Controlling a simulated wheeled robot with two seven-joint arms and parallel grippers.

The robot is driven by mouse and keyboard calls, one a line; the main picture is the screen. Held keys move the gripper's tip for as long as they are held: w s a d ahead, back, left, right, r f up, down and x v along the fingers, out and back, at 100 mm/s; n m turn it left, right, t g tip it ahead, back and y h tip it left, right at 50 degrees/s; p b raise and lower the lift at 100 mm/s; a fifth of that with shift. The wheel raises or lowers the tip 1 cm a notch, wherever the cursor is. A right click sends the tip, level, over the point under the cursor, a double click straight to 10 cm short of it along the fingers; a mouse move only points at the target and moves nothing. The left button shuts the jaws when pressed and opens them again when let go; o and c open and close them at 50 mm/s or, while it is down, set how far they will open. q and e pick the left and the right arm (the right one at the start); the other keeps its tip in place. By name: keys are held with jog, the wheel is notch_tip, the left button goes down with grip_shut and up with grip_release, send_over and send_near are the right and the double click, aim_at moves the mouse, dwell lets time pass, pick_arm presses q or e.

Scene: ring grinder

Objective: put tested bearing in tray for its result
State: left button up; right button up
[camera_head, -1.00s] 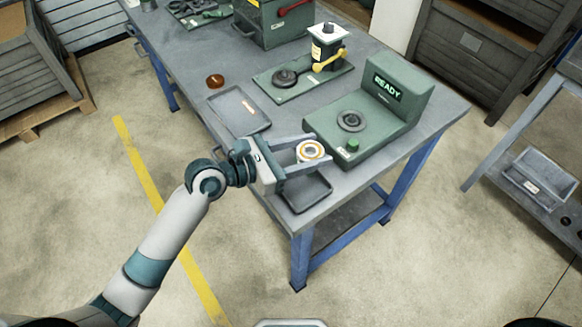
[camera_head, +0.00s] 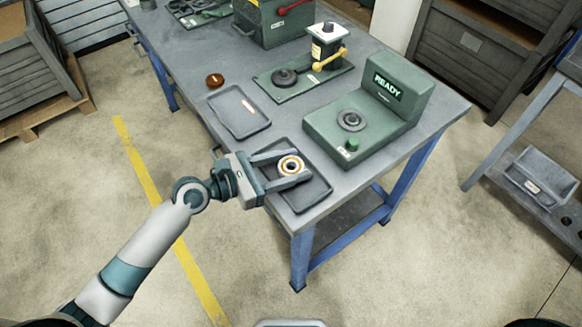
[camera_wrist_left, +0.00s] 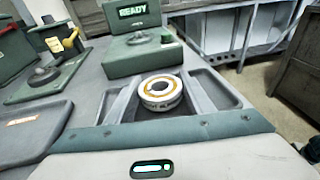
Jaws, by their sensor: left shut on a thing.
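The bearing (camera_head: 291,166) is a pale ring with an orange-yellow band and a dark centre. My left gripper (camera_head: 285,172) is shut on it, a finger on either side. It also shows between the fingers in the left wrist view (camera_wrist_left: 160,92). It is over or in the near grey tray (camera_head: 318,196); I cannot tell whether it touches the tray floor. A second grey tray (camera_head: 225,105) with an orange label lies further left, empty. The green tester (camera_head: 400,88) displays READY, and its round seat (camera_head: 351,121) holds no bearing. My right gripper is out of view.
A green press fixture (camera_head: 305,82) with a yellow lever and a green machine (camera_head: 270,28) with a red lever stand further back. An orange-brown round piece (camera_head: 215,80) lies near the left table edge. The table's front edge (camera_head: 308,222) is close to the near tray.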

pick_arm(q)
jog(key=shift+f, duration=0.55)
jog(key=shift+f, duration=0.1)
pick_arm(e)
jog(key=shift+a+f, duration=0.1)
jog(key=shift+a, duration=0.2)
pick_arm(q)
jog(key=shift+f, duration=0.2)
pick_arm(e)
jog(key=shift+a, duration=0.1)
